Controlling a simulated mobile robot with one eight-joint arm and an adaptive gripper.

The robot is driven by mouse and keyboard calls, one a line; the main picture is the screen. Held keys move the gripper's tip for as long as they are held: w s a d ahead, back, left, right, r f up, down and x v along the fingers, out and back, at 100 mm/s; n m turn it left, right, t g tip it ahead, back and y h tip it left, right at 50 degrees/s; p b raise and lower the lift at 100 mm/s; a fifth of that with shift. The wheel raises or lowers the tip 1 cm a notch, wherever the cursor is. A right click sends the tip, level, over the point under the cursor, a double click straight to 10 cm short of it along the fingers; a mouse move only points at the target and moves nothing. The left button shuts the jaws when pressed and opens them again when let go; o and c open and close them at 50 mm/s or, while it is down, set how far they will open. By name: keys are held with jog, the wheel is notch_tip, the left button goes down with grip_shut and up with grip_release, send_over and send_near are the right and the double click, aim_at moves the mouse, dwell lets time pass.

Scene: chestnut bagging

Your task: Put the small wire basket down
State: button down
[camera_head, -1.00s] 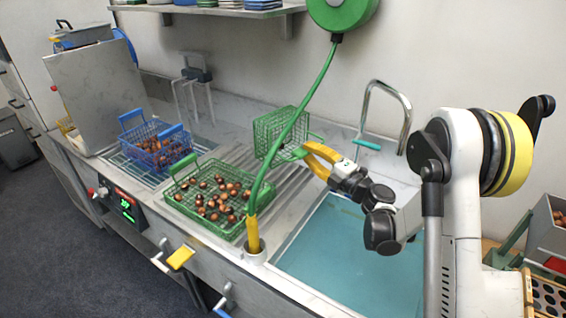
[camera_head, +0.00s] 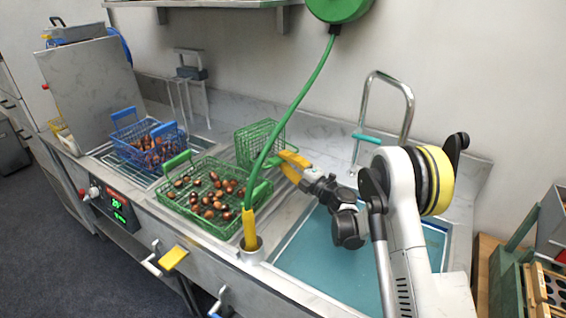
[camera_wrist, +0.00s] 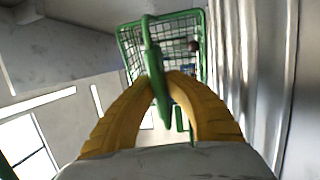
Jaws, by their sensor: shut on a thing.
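The small green wire basket (camera_head: 258,142) is at the back of the ribbed drainboard, behind the larger green basket. My gripper (camera_head: 287,160) has yellow fingers and is shut on the small basket's green handle, from the right. In the wrist view the two fingers (camera_wrist: 168,85) close around the handle, with the small wire basket (camera_wrist: 128,45) beyond. A small dark round thing shows at its mesh there. I cannot tell whether the basket touches the drainboard.
A larger green wire basket (camera_head: 183,202) with several chestnuts stands on the drainboard. A blue wire basket (camera_head: 128,138) stands farther left. A green hose (camera_head: 300,98) hangs down in front of the small basket. The teal sink basin (camera_head: 310,262) lies right, with a metal tap (camera_head: 408,112) behind.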

jog(key=shift+r, duration=0.1)
jog(key=shift+f, duration=0.2)
jog(key=c, duration=1.5)
grip_release()
jog(key=shift+r, duration=0.1)
